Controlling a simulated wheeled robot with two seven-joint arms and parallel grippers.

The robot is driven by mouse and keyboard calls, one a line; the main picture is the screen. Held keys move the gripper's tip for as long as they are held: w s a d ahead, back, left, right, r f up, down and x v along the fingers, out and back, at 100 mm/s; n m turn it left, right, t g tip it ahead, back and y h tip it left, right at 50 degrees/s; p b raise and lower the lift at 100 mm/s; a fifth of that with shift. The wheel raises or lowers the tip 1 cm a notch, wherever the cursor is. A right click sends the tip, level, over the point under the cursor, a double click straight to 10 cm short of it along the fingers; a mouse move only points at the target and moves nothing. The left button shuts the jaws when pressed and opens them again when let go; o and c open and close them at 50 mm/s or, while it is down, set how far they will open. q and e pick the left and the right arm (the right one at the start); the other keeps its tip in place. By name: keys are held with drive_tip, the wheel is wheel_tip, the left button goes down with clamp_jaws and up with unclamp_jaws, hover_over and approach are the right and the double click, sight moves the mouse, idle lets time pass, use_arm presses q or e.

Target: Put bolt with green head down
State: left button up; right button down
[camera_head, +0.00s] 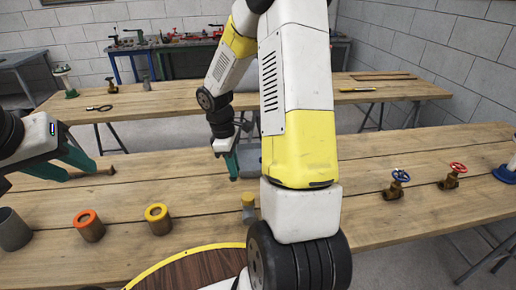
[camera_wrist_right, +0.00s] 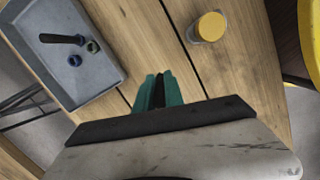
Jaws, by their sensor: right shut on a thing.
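My right gripper (camera_head: 232,165) points down above the near table, left of the grey tray (camera_head: 248,157). In the right wrist view its teal fingers (camera_wrist_right: 160,90) are close together on a narrow dark thing (camera_wrist_right: 158,92), mostly hidden between them. I cannot make out a green head on it.
A yellow-topped cylinder (camera_head: 249,201) stands below the right gripper. A yellow-ringed (camera_head: 158,220), an orange-ringed (camera_head: 89,226) and a grey cylinder (camera_head: 14,230) stand front left. Blue-wheeled (camera_head: 396,185) and red-wheeled valves (camera_head: 453,176) stand right. Bare wood lies between.

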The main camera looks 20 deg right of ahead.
drive_tip(key=s+d+f+n, duration=0.1)
drive_tip(key=s+d+n, duration=0.1)
drive_tip(key=n, duration=0.4)
drive_tip(key=n+t, duration=0.1)
drive_tip(key=n, duration=0.1)
approach(251, 167)
drive_tip(key=shift+s+d+f, duration=0.1)
drive_tip(key=shift+d+f, duration=0.2)
drive_tip(key=shift+f, duration=0.05)
drive_tip(key=shift+w+d+f, duration=0.1)
drive_tip(key=shift+w+f, duration=0.1)
drive_tip(key=shift+f, duration=1.55)
drive_tip(key=shift+f, duration=0.1)
drive_tip(key=c, duration=1.4)
unclamp_jaws()
drive_tip(key=shift+c, duration=0.2)
